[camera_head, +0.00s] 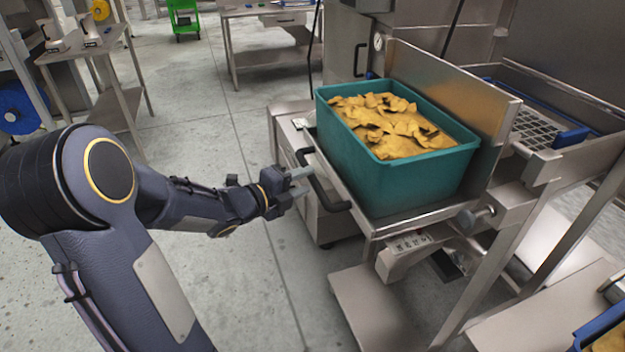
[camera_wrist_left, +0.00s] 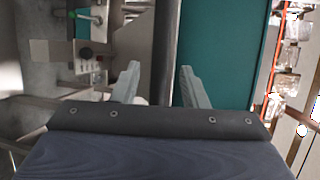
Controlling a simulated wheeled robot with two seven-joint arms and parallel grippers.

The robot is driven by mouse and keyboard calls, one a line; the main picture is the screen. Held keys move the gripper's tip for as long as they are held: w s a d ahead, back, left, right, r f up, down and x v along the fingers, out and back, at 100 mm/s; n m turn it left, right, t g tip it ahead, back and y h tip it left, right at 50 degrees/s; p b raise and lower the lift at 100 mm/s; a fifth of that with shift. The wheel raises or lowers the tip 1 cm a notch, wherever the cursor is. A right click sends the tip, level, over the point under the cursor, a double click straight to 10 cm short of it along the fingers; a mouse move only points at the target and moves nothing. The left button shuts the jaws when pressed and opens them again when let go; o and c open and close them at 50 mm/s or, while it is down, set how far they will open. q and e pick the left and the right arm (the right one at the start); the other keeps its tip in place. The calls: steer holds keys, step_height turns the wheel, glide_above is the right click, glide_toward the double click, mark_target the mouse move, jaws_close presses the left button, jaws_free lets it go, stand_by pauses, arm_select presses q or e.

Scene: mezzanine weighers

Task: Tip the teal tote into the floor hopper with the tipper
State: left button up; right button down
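The teal tote (camera_head: 410,185), full of crumpled yellow-orange pieces, sits upright on the metal tipper platform (camera_head: 405,218) against its raised back plate (camera_head: 450,85). A black bar handle (camera_head: 325,190) runs along the tipper's near left side. My left gripper (camera_head: 296,180) is at this handle, left of the tote. In the left wrist view, its fingers (camera_wrist_left: 158,82) are apart, with the dark bar (camera_wrist_left: 165,50) between them and the teal tote wall (camera_wrist_left: 217,60) beyond. Contact with the bar is unclear. My right gripper is out of view. The floor hopper cannot be identified for certain.
Right of the back plate is a steel trough with a grid (camera_head: 540,132) and a blue bar (camera_head: 572,137). A small control panel (camera_head: 408,243) is on the tipper's front. Steel tables (camera_head: 265,12) stand behind. The grey floor (camera_head: 190,90) at back left is clear.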

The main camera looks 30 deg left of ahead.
mark_target(309, 179)
arm_select(q)
steer(key=shift+x, duration=1.8)
steer(key=shift+c, duration=0.2)
jaws_close()
